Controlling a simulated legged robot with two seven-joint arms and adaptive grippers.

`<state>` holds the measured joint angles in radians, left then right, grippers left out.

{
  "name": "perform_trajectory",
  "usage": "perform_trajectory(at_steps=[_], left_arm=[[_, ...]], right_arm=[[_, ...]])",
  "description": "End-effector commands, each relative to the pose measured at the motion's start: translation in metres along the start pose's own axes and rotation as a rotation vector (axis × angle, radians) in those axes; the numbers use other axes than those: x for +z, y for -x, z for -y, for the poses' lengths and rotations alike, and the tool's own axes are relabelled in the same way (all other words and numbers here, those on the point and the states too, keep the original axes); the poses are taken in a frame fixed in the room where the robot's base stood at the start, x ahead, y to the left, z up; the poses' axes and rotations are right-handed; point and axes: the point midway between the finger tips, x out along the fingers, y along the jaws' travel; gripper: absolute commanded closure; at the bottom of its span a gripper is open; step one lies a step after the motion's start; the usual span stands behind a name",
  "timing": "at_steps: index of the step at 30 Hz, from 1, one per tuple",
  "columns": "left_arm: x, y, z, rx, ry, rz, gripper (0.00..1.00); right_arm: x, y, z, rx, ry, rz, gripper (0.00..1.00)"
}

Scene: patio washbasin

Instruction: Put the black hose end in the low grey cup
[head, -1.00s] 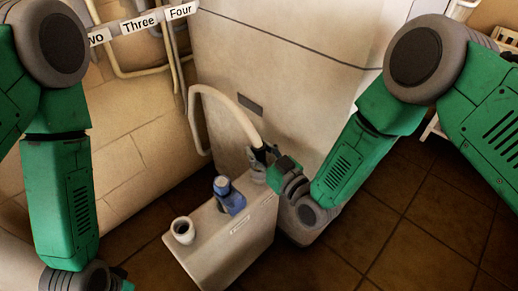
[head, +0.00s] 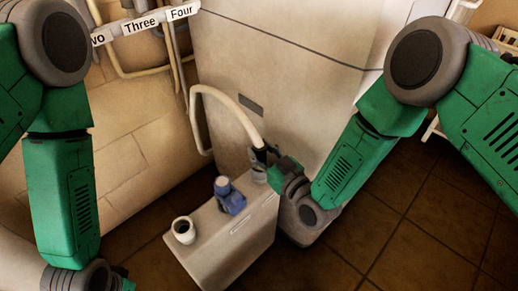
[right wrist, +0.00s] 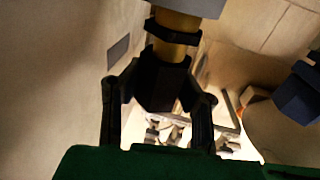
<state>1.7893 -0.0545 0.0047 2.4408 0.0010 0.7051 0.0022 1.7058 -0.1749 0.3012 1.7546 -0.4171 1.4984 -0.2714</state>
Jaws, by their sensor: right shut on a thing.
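The black hose end (head: 260,155) is at the tip of a cream hose that arches down from the left. My right gripper (head: 266,162) is shut on it, above the far end of a pale cabinet. In the right wrist view the black hose end (right wrist: 160,85) sits between the fingers, with a brass-coloured part beyond it. A low grey cup-like thing (head: 258,175) is just under the hose end, partly hidden; I cannot tell whether the end is inside it. My left gripper (head: 122,282) is at the bottom left, mostly cut off.
A blue object (head: 229,196) stands mid-top on the pale cabinet (head: 232,243). A whitish cup (head: 183,231) with a dark inside stands at its near end. A large pale block (head: 290,90) rises behind. Pipes with labels run at the upper left. Tiled floor is clear at right.

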Motion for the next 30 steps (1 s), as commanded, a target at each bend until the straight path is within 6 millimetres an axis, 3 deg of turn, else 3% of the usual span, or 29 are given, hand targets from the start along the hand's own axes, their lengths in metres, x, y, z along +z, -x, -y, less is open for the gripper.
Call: perform_trajectory(at_steps=[17,18,19,30], left_arm=[[0.000,-0.008,0.000,0.000,0.000,0.000,1.00],[0.000,-0.008,0.000,0.000,0.000,0.000,1.00],[0.000,-0.008,0.000,0.000,0.000,0.000,1.00],[0.000,-0.004,0.000,0.000,0.000,0.000,1.00]], right_arm=[[0.011,0.000,0.000,0.000,0.000,-0.001,1.00],[0.011,0.000,0.000,0.000,0.000,-0.001,0.70],[0.011,0.000,0.000,0.000,0.000,-0.001,0.65],[0.011,0.006,0.000,0.000,-0.001,0.002,0.65]])
